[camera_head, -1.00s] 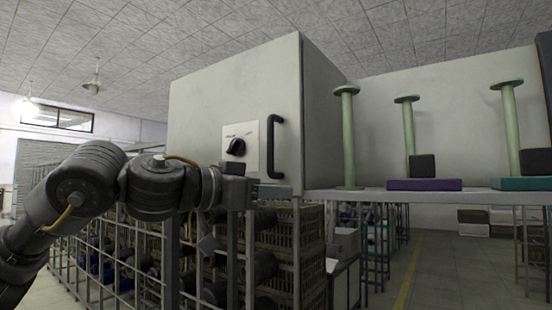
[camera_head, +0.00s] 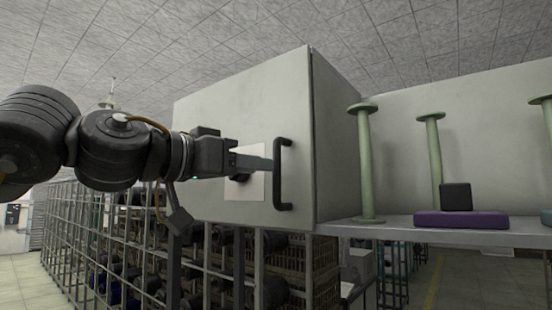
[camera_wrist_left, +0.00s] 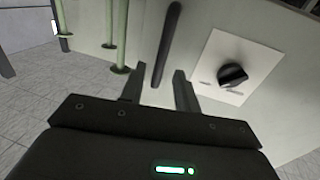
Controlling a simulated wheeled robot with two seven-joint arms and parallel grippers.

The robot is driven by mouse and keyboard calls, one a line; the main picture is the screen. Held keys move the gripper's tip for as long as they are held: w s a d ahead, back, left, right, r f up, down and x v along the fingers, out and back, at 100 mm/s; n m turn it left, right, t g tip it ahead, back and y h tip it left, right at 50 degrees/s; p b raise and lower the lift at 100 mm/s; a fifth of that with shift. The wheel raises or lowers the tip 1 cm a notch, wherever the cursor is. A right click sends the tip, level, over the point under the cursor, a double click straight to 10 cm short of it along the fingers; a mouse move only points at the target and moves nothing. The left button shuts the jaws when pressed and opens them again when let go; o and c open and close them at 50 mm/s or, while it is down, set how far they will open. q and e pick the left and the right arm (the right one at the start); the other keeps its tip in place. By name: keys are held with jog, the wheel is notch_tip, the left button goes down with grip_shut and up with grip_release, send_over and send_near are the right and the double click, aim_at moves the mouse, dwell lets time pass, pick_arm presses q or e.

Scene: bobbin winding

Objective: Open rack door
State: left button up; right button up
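The rack door is the pale front face (camera_head: 240,105) of a grey box, and it looks closed. A black upright bar handle (camera_head: 278,175) sits near its right edge. My left gripper (camera_head: 268,165) comes in from the left at the handle's mid height. In the left wrist view the two fingers (camera_wrist_left: 159,72) are apart, and the handle (camera_wrist_left: 168,42) shows between and beyond their tips. I cannot tell whether they touch it. A white plate (camera_head: 243,188) is partly hidden behind the gripper; its black knob (camera_wrist_left: 232,75) shows in the wrist view. My right gripper is not in view.
A shelf (camera_head: 400,229) right of the box carries green spindles (camera_head: 366,165) and a purple block (camera_head: 461,219) with a black cube (camera_head: 456,197) on it. Metal racks (camera_head: 110,235) with dark bobbins stand below and left.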

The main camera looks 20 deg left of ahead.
aim_at(277, 198)
pick_arm(q)
jog(key=shift+p+x, duration=1.25)
jog(key=shift+x, duration=1.9)
jog(key=shift+a, duration=0.1)
grip_shut()
